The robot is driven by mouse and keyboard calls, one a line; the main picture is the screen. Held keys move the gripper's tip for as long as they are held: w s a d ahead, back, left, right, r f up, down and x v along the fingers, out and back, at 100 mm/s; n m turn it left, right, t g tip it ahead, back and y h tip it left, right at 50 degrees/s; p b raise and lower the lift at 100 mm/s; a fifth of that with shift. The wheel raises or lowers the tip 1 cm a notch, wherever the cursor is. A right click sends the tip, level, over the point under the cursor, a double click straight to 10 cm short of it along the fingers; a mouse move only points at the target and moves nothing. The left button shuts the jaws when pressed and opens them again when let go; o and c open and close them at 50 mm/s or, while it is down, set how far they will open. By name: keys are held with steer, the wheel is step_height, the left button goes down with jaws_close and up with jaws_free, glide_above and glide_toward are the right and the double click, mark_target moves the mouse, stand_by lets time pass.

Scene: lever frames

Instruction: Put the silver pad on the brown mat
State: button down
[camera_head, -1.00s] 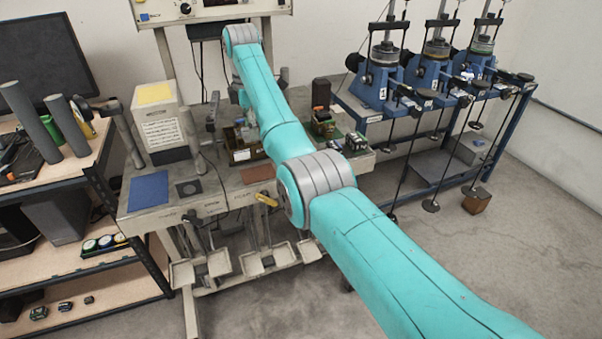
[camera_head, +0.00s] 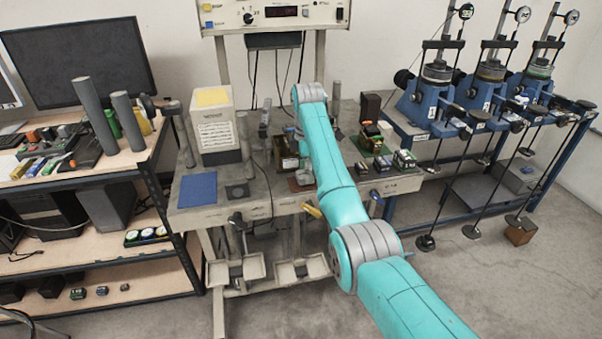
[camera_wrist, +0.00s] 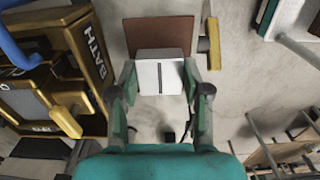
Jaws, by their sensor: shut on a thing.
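In the wrist view, my gripper (camera_wrist: 161,76) is shut on the silver pad (camera_wrist: 147,78), a pale block with a dark line down its front, one finger on each side. The brown mat (camera_wrist: 158,34) is a flat reddish-brown square just beyond the pad, and the pad covers its near edge. Whether the pad touches the mat or hangs above it cannot be told. In the head view, the brown mat (camera_head: 296,186) lies on the grey bench near its front edge. My arm partly hides the area there.
A brass box marked BATH (camera_wrist: 88,62) stands close to my gripper's left. A yellow handle (camera_wrist: 214,43) is close on the right. In the head view, a blue mat (camera_head: 197,190) and a dark grey mat (camera_head: 237,191) lie left on the bench. Small boxes (camera_head: 383,163) stand right.

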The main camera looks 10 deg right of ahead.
steer(key=shift+f, duration=0.35)
steer(key=shift+f, duration=0.1)
steer(key=c, duration=0.8)
jaws_free()
